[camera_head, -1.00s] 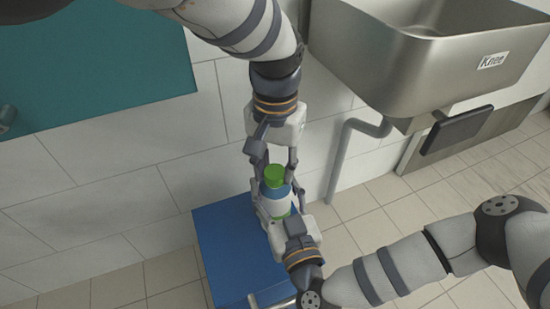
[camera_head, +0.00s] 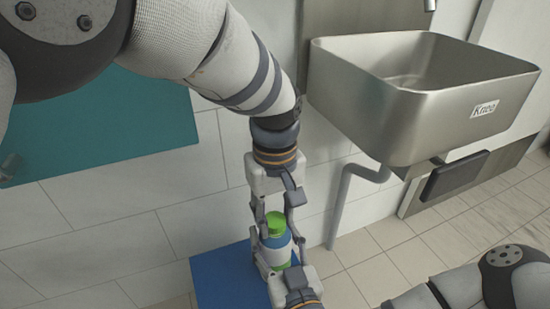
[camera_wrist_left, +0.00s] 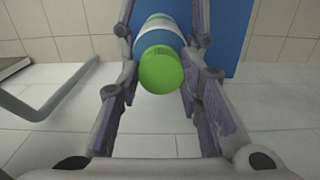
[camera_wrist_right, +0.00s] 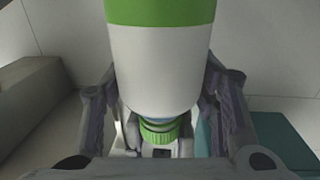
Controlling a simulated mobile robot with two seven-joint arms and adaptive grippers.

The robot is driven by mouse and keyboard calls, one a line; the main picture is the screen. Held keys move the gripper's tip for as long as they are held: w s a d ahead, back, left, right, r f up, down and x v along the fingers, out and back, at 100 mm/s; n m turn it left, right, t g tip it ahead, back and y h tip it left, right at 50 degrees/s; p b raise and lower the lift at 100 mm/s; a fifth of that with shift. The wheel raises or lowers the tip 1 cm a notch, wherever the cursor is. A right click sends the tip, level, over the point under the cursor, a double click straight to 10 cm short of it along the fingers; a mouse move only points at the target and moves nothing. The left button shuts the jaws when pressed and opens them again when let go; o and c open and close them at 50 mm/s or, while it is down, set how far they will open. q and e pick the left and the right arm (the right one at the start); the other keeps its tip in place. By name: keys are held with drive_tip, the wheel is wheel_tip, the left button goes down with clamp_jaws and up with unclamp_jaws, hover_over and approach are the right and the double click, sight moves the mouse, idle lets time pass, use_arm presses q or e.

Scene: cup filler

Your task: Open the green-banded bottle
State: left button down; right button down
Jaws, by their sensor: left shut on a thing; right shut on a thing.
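The green-banded bottle (camera_head: 276,244) has a bright green cap (camera_head: 276,220) and a white and blue body. In the left wrist view its cap (camera_wrist_left: 160,70) faces the camera, with the body (camera_wrist_left: 158,28) behind it. My left gripper (camera_head: 277,228) reaches down from above, its fingers on both sides of the bottle. My right gripper (camera_head: 281,258) comes from below, shut around the body. In the right wrist view the white and green body (camera_wrist_right: 160,65) fills the space between the fingers, and the ribbed cap (camera_wrist_right: 160,132) shows beyond it, seated on the neck. Exact finger contacts are partly hidden.
A blue surface (camera_head: 222,275) lies below the bottle. A metal sink (camera_head: 400,130) with a drain pipe (camera_head: 338,200) is on the wall at the right. A teal panel (camera_head: 110,130) is at the left. Tiled floor (camera_head: 410,255) is open at the right.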

sight(275, 220)
use_arm(q)
drive_tip(key=shift+r, duration=0.15)
drive_tip(key=shift+r, duration=0.9)
drive_tip(key=shift+r, duration=0.1)
wheel_tip(275, 220, up, 4)
drive_tip(key=shift+f, duration=0.1)
use_arm(e)
drive_tip(key=c, duration=0.5)
unclamp_jaws()
